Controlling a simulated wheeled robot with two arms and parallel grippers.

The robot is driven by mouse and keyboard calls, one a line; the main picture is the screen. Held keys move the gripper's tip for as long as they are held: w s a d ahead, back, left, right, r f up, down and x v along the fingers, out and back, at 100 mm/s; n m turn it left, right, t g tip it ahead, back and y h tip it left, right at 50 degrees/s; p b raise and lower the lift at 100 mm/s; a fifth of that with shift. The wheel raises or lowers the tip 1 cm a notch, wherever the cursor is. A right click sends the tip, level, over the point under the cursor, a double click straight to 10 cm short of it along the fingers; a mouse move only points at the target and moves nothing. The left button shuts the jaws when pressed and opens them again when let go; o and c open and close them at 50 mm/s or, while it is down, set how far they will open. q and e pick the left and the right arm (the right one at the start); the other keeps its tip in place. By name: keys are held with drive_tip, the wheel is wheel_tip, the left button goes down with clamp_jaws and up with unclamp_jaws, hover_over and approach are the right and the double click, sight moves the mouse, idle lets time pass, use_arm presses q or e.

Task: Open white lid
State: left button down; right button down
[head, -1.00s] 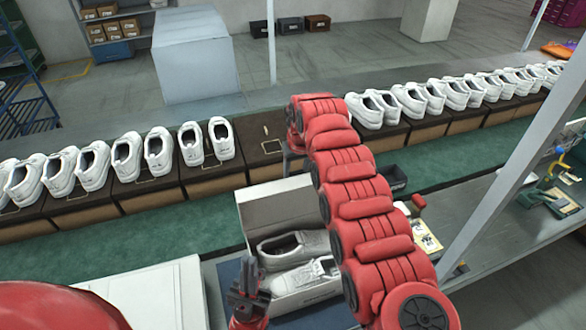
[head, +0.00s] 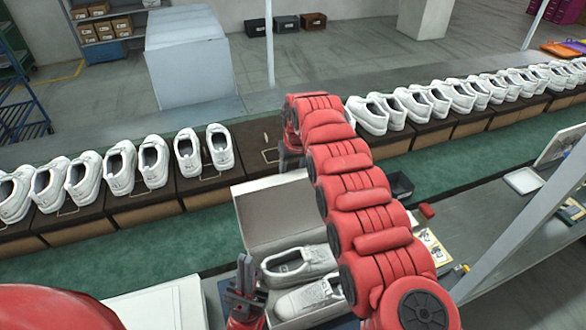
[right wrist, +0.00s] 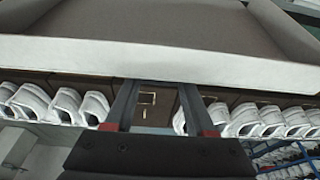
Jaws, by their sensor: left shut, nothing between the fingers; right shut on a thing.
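The white lid (head: 277,220) belongs to a shoebox (head: 278,318) on the bench and stands raised at its far side. Two white shoes lie in the box, one (head: 298,264) behind the other (head: 312,298). My left gripper (head: 243,278) is shut and empty, left of the box.
A row of white shoes stands on dark trays along a conveyor (head: 165,228) behind the bench. A grey post (head: 530,222) crosses the right side. A white flat surface (head: 160,305) lies at lower left.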

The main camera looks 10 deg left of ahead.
drive_tip(key=shift+a+f, duration=0.2)
drive_tip(key=shift+f, duration=0.1)
drive_tip(key=shift+s, duration=0.1)
drive_tip(key=c, duration=0.6)
unclamp_jaws()
drive_tip(key=o, duration=0.4)
drive_tip(key=shift+r, duration=0.1)
drive_tip(key=shift+c, duration=0.2)
drive_tip(key=shift+r, duration=0.2)
